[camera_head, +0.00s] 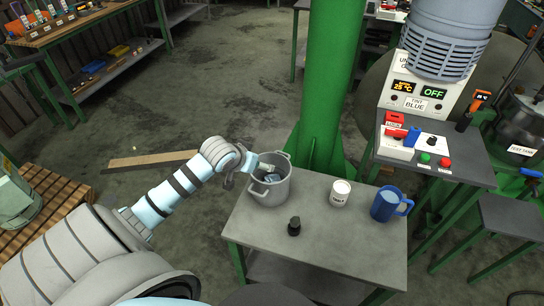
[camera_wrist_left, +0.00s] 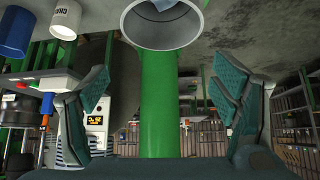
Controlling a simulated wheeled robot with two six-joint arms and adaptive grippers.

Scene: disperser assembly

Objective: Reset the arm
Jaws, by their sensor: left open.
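My left arm reaches in from the left in the head view. The pot (camera_wrist_left: 136,38) shows at the top of that view, apart from the fingers. Something pale blue lies inside the pot; I cannot tell what. My right gripper is not in view.
The grey table (camera_head: 316,251) also holds a white can (camera_head: 340,194), a blue mug (camera_head: 385,206) and a small black knob-like part (camera_head: 294,227). A green column (camera_head: 328,80) stands behind. A control bench (camera_head: 440,155) is at the right.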

